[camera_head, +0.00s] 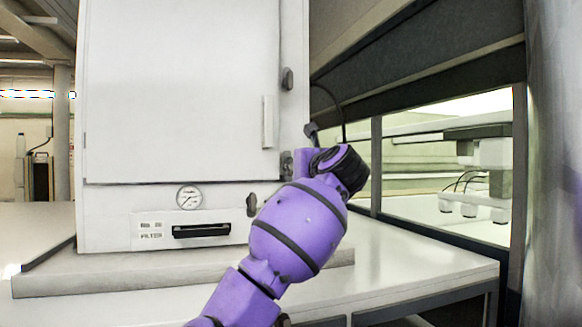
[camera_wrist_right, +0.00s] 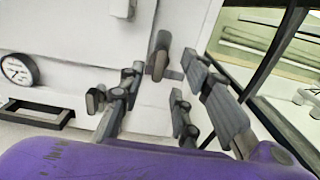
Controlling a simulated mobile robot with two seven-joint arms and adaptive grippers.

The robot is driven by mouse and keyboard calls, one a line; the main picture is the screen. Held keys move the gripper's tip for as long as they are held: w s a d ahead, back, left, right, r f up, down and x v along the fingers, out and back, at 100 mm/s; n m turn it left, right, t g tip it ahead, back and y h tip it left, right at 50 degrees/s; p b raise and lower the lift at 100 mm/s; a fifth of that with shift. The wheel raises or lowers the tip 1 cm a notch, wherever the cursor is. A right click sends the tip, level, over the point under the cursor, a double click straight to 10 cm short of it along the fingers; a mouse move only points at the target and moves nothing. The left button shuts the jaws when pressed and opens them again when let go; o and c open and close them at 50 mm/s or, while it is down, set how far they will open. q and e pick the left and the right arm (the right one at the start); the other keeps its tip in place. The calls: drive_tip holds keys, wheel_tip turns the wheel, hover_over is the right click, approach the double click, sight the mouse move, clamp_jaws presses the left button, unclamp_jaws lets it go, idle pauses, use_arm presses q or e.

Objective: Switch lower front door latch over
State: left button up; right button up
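The white cabinet's front door (camera_head: 182,90) looks shut in the head view. The lower front door latch (camera_head: 286,163) is a small dark lever at the door's lower right corner, partly covered by my right arm. In the right wrist view the latch (camera_wrist_right: 160,55) looks roughly upright, slightly tilted. My right gripper (camera_wrist_right: 157,82) is open, with the latch just beyond and between its fingertips. No contact shows, and the remaining distance is hard to judge. In the head view my right arm hides most of this gripper. My left gripper is in neither view.
An upper latch (camera_head: 287,78) and a door handle (camera_head: 267,122) are above. A gauge (camera_head: 189,197), a filter drawer handle (camera_head: 202,230) and another dark latch (camera_head: 252,204) are below. The bench (camera_head: 410,262) is clear at right, beside a window frame.

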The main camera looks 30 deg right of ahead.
drive_tip(key=x, duration=0.5)
drive_tip(key=shift+f, duration=0.2)
drive_tip(key=shift+w, duration=0.1)
drive_tip(key=shift+c, duration=0.7)
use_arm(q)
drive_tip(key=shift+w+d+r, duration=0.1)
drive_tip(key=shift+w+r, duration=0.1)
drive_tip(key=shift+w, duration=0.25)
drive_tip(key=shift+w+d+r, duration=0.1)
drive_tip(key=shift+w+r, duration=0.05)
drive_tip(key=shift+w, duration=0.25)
use_arm(e)
clamp_jaws()
